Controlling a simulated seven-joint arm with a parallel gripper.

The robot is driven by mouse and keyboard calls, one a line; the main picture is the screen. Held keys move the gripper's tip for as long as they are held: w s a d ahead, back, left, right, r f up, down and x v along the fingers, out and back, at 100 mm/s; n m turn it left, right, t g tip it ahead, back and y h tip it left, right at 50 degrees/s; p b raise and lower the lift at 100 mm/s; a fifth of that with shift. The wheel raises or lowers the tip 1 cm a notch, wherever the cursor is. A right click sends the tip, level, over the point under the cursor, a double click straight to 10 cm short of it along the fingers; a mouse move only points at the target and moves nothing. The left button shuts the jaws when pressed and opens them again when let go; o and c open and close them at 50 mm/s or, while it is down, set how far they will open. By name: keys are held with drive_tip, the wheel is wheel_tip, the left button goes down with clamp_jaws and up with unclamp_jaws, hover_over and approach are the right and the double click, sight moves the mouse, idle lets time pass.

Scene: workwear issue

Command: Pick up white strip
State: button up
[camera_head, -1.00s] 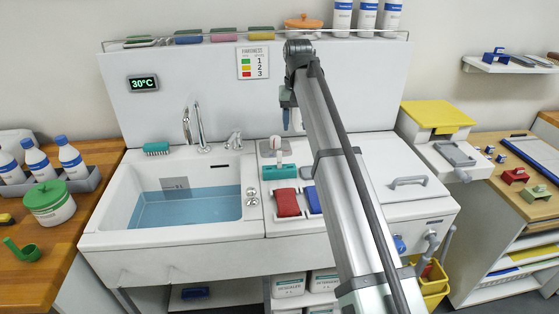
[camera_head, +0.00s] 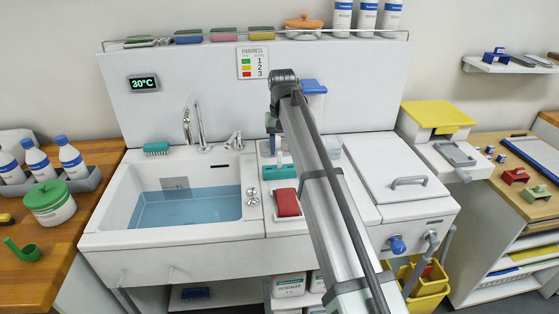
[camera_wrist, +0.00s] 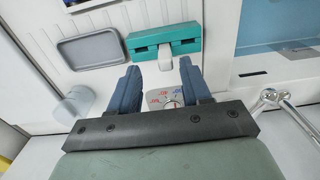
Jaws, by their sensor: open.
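A small white piece (camera_wrist: 165,62), which looks like the white strip, shows at the near edge of a teal block (camera_wrist: 170,38) with dark slots. I cannot tell how deep it sits in the block. The teal block (camera_head: 279,172) also shows in the head view, on the counter right of the basin. My gripper (camera_wrist: 160,80) is open, its two blue-grey fingers on either side of the white piece in the picture, with nothing held. In the head view my gripper (camera_head: 271,130) hangs above and behind the teal block, and its fingertips are hard to make out.
A grey tray (camera_wrist: 91,48) lies beside the teal block. A red pad (camera_head: 287,203) lies in front of it. The water-filled basin (camera_head: 187,207) is on the left, a white lid with a handle (camera_head: 395,168) on the right. A blue-lidded container (camera_head: 313,97) stands behind my arm.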

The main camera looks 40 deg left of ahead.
sight(280, 152)
drive_tip(key=f, duration=0.2)
drive_tip(key=s+f, duration=0.1)
drive_tip(key=f, duration=0.1)
drive_tip(key=shift+f, duration=0.15)
drive_tip(key=shift+a+f, duration=0.1)
drive_tip(key=shift+f, duration=0.3)
clamp_jaws()
